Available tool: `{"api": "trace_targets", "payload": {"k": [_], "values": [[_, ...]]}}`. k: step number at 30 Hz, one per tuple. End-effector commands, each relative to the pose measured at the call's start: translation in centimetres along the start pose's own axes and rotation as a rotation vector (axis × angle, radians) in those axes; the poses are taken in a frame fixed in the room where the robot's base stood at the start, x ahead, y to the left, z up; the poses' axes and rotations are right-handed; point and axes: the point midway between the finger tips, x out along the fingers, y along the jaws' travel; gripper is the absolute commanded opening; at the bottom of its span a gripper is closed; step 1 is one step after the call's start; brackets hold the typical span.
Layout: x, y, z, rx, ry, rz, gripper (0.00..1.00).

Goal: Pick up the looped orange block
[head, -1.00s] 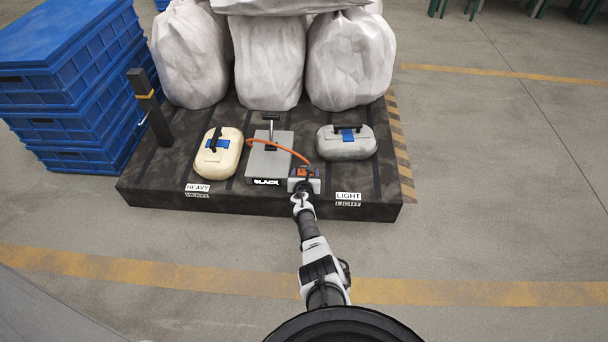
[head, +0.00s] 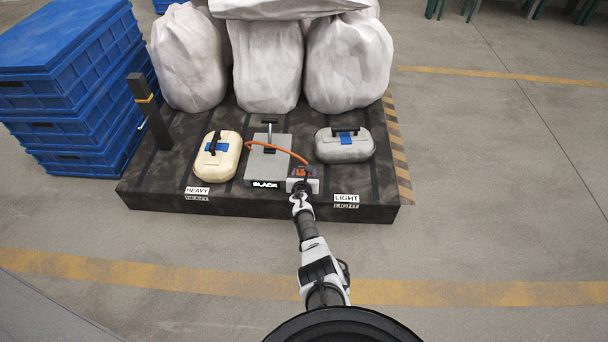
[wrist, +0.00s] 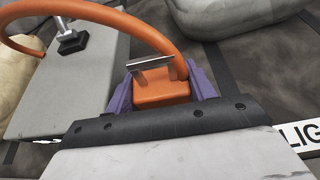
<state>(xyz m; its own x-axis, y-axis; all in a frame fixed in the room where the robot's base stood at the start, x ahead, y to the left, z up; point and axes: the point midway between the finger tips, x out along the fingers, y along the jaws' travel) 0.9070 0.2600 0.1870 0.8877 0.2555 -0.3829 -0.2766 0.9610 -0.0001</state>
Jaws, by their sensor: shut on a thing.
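The looped orange block (wrist: 160,92) sits between the two purple fingers of my gripper (wrist: 158,85) in the wrist view. The fingers are shut on its sides. An orange loop (wrist: 135,26) curves from the block up and left over the grey plate in that view. In the head view the loop (head: 282,151) arcs from my gripper (head: 301,172) leftward across the grey plate. The block itself is mostly hidden there behind my gripper. Whether the block is clear of the surface under it, I cannot tell.
The grey plate (head: 267,166) with an upright handle lies left of my gripper on the dark platform (head: 240,202). A cream case (head: 225,165) is farther left and a grey case (head: 350,150) to the right. White sacks (head: 262,65) and blue crates (head: 65,90) stand behind.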

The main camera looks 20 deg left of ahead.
Motion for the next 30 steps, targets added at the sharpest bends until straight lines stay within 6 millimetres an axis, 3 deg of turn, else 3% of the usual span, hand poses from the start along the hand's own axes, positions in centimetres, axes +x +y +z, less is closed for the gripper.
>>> {"api": "trace_targets", "payload": {"k": [21,30], "values": [[-5.5,0.0,13.2,0.001,-0.001,-0.001,0.31],[-6.9,0.0,16.6,0.001,-0.001,0.000,0.31]]}}
